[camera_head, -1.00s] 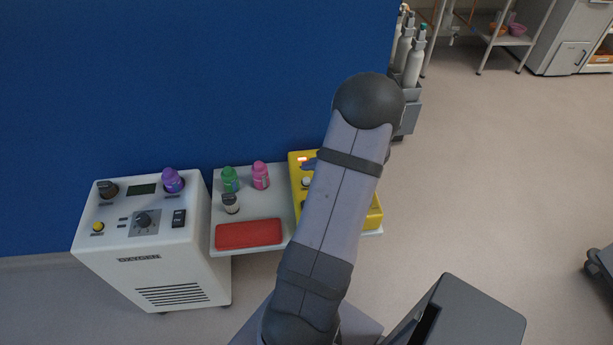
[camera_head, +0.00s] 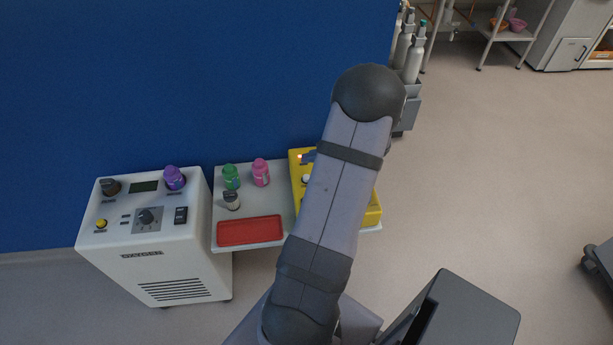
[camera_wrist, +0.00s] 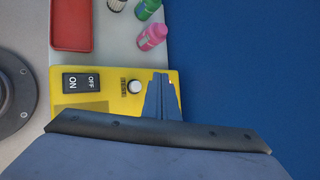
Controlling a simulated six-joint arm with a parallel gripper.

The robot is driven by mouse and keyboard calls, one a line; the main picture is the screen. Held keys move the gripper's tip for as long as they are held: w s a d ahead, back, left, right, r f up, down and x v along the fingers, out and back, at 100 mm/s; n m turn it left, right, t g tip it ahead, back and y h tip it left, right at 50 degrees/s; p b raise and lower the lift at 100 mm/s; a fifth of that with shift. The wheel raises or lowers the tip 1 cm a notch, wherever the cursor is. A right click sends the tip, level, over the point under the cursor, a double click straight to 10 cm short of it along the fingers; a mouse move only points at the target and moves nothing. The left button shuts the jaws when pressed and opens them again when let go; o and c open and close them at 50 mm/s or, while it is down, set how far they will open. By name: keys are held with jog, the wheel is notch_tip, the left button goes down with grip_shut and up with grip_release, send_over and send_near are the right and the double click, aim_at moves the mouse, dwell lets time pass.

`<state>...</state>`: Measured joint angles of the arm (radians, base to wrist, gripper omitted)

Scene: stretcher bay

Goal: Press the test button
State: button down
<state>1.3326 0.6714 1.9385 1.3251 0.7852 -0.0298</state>
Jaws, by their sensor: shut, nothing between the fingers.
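A yellow box (camera_wrist: 105,108) carries a round white button (camera_wrist: 134,87) beside a small label that seems to read TEST. The box also shows in the head view (camera_head: 371,217), mostly hidden behind my arm, with the white button (camera_head: 305,179) at the arm's left edge. My gripper (camera_wrist: 160,78) is shut and empty, its fingers over the box's end just right of the button in the wrist view. The fingers look apart from the button sideways; their height above the box is unclear.
A black ON/OFF rocker (camera_wrist: 82,82) sits left of the button. A white machine (camera_head: 150,255) stands left; a blue wall (camera_head: 190,80) rises behind.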

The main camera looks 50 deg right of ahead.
notch_tip(320, 180, up, 6)
jog(key=p, duration=0.4)
dwell(0.6)
